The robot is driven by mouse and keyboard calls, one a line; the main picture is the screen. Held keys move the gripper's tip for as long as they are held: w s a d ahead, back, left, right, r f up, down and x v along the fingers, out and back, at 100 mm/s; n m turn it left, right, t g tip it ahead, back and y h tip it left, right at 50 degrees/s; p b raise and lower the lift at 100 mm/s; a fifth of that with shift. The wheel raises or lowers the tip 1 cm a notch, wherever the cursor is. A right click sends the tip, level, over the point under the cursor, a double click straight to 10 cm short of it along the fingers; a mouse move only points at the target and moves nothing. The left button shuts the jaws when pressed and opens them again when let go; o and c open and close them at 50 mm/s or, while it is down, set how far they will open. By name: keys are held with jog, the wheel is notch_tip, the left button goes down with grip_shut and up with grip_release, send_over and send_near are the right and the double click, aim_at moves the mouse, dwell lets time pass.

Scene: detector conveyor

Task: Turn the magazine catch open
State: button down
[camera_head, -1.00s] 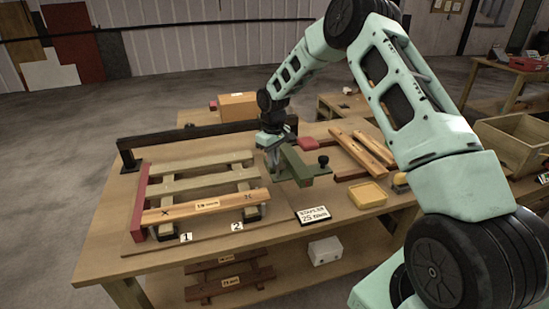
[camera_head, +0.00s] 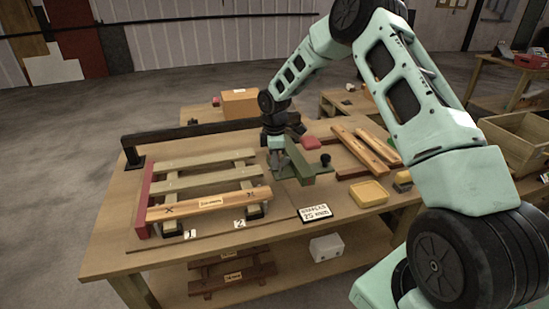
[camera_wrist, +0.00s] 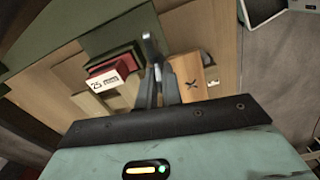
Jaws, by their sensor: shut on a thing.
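A green stapler-like tool (camera_head: 306,166) with a black knob (camera_head: 325,159) lies on the workbench right of the slatted frame. My gripper (camera_head: 277,161) points down at the tool's left end. In the wrist view, my fingers (camera_wrist: 157,78) are close together, shut on a small part beside the green body (camera_wrist: 122,36). I take that part to be the magazine catch. It is mostly hidden between the fingers, so its turn angle cannot be told. A red block with a white "25" label (camera_wrist: 106,81) sits just left of the fingers.
The wooden frame (camera_head: 205,178) lies left, its front board (camera_head: 175,208) marked with crosses; the board's end (camera_wrist: 192,77) is close to my fingers. A black rail (camera_head: 200,131) runs behind.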

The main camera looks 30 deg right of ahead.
jog(key=shift+r+n, duration=0.1)
jog(key=shift+n, duration=0.7)
jog(key=c, duration=1.6)
grip_release()
jog(key=shift+s, duration=0.1)
jog(key=shift+o, duration=0.2)
notch_tip(320, 180, up, 17)
jog(key=b, duration=0.3)
jog(key=shift+r, duration=0.15)
